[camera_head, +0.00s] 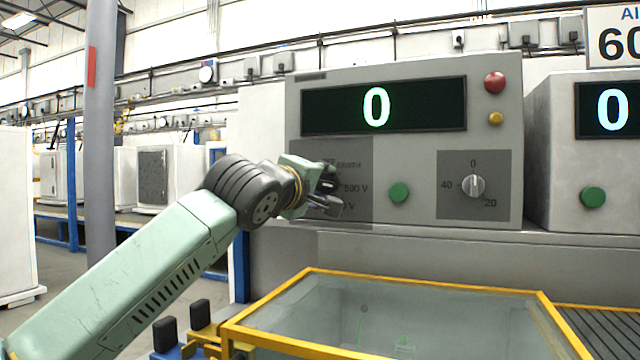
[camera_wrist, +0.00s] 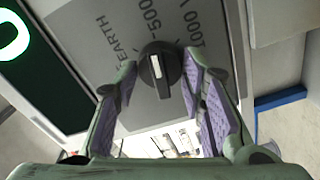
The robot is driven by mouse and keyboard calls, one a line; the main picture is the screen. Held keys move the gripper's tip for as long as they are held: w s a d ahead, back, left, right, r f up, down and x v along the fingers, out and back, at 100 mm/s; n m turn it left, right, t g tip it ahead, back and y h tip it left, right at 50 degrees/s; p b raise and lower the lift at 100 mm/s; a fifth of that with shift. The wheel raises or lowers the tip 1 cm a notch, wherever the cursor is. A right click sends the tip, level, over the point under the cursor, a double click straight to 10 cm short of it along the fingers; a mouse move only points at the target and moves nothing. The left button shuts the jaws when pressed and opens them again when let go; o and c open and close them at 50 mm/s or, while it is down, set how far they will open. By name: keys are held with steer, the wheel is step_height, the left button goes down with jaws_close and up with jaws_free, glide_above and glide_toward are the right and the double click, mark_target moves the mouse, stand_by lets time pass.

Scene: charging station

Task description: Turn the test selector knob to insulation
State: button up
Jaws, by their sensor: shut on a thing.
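The test selector knob (camera_wrist: 160,70) is black with a short white pointer mark, on a dark grey panel (camera_wrist: 95,25) in the wrist view. Labels EARTH, 500 V and 1000 V lie around it. The mark lies roughly along the direction of the 500 V label. My gripper (camera_wrist: 162,64) has one finger on each side of the knob and is shut on it. In the head view my gripper (camera_head: 332,190) is at the left panel of the grey tester (camera_head: 400,75) and hides the knob and part of the labels.
The tester's display (camera_head: 330,110) reads 0. A green button (camera_head: 399,193) and a second knob (camera_head: 473,186) marked 0, 20, 40 sit right of my gripper. A red button (camera_head: 495,82) is above. A yellow-framed clear box (camera_head: 400,279) stands below in front.

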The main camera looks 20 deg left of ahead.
stand_by(0.3)
steer(key=o, duration=1.1)
steer(key=shift+o, duration=0.2)
steer(key=shift+s, duration=0.1)
steer(key=s, duration=1.1)
steer(key=shift+s+a, duration=0.15)
steer(key=shift+s, duration=0.25)
